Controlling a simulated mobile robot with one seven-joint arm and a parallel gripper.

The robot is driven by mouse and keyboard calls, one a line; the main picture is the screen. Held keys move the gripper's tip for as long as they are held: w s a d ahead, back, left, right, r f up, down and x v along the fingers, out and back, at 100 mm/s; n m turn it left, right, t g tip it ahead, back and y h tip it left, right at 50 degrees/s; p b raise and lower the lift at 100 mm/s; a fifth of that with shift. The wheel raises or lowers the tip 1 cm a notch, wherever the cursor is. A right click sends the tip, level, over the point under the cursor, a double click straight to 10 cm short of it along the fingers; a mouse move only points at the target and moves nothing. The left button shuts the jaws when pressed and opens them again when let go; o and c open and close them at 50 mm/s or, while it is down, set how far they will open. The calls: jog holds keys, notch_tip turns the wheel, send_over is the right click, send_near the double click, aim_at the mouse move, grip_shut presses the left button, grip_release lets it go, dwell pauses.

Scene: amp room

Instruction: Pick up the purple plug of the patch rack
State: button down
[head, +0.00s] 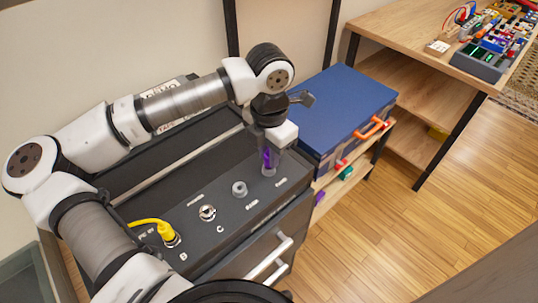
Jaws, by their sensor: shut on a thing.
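The patch rack (222,236) is a dark panel on top of a dark cabinet, with a row of sockets. The purple plug (266,158) stands upright at the far right end of the row, just above or at a light grey socket (268,171). My gripper (270,150) points down over that end and is shut on the purple plug, partly hiding it. I cannot tell whether the plug is still seated in the socket. A yellow plug (165,229) with its cable sits in the socket near the letter B.
A metal-rimmed socket (207,212) and a grey socket (239,188) lie between the two plugs. A blue case (335,105) with orange handles stands right behind the rack. A wooden table (440,45) holds pedals at the upper right. The wooden floor is clear at right.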

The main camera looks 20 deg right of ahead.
notch_tip(320, 180, up, 20)
jog(key=b, duration=0.2)
dwell(1.1)
